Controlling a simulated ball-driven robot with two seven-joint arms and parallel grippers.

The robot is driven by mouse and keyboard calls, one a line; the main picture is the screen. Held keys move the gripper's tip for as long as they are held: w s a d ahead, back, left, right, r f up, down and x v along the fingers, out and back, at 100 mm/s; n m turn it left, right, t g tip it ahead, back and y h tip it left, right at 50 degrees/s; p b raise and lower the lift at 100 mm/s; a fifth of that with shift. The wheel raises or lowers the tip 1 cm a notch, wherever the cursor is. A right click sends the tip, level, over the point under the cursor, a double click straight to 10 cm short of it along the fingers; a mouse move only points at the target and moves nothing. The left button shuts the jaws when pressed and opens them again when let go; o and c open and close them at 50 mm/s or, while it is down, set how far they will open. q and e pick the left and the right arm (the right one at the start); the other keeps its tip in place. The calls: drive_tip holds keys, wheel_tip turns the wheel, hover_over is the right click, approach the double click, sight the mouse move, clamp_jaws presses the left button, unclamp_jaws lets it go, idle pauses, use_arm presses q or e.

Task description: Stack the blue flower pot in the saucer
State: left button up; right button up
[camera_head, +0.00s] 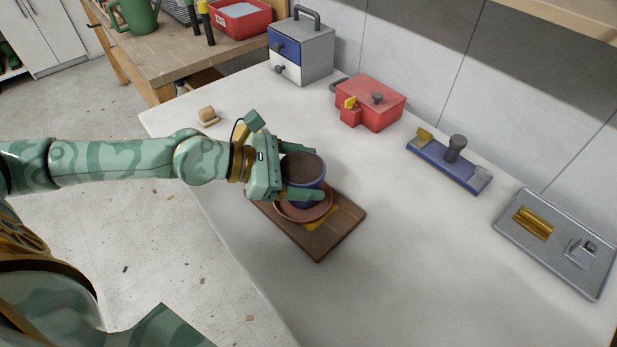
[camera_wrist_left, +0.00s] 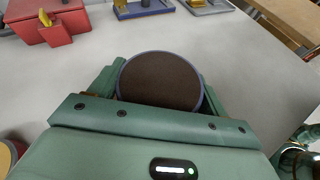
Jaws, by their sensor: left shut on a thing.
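The blue flower pot (camera_head: 306,172) is filled with dark brown soil and stands upright between the fingers of my left gripper (camera_head: 303,171), which is shut on it. The pot also shows in the left wrist view (camera_wrist_left: 160,80), its round soil top and blue rim between the green fingers. The terracotta saucer (camera_head: 318,212) lies on a brown wooden board (camera_head: 335,236), directly under the pot. The pot hides much of the saucer, and I cannot tell whether the pot's base touches it. My right gripper is not in view.
Behind stand a red box (camera_head: 372,103), a grey drawer box (camera_head: 301,55) and a blue plate with a grey knob (camera_head: 450,163). A grey tray (camera_head: 560,243) is at the right. A small wooden piece (camera_head: 207,115) lies at the left edge. The front tabletop is clear.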

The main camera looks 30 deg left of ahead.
use_arm(q)
drive_tip(key=shift+w+f, duration=0.1)
drive_tip(key=shift+f, duration=0.5)
drive_tip(key=shift+r, duration=0.3)
drive_tip(key=shift+f, duration=0.4)
drive_tip(key=o, duration=1.1)
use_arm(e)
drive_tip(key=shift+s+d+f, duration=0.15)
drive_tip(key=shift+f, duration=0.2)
use_arm(q)
drive_tip(key=shift+r, duration=0.1)
